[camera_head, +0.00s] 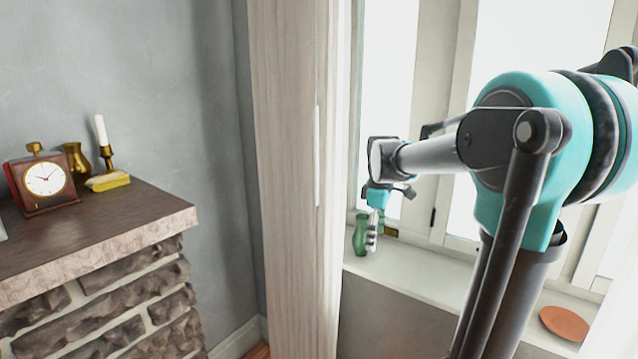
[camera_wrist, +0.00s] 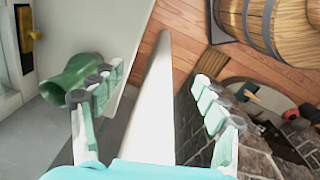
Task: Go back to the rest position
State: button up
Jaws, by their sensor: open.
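My gripper (camera_head: 374,230) hangs down over the window sill (camera_head: 425,268) in the head view, at the end of my arm. A green vase (camera_head: 360,236) stands on the sill just left of its fingers. In the wrist view my gripper (camera_wrist: 160,95) is open, its two fingers wide apart with nothing held between them. The green vase (camera_wrist: 72,78) shows there beside the left finger, outside the jaws and partly hidden by it. I cannot tell whether finger and vase touch.
A tall pale wooden panel (camera_head: 285,150) stands left of the window. A mantel (camera_head: 110,230) at left bears a clock (camera_head: 43,180), a candlestick (camera_head: 104,145) and a yellow object (camera_head: 108,181). An orange-brown disc (camera_head: 564,323) lies at right. A barrel (camera_wrist: 275,25) shows in the wrist view.

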jog(key=s+d+f+m+t, duration=0.3)
jog(key=s+f+m, duration=0.9)
jog(key=s+f, duration=0.5)
jog(key=shift+s+f+m, duration=0.2)
jog(key=shift+s+m, duration=0.1)
jog(key=shift+s, duration=0.45)
jog(key=shift+d, duration=0.1)
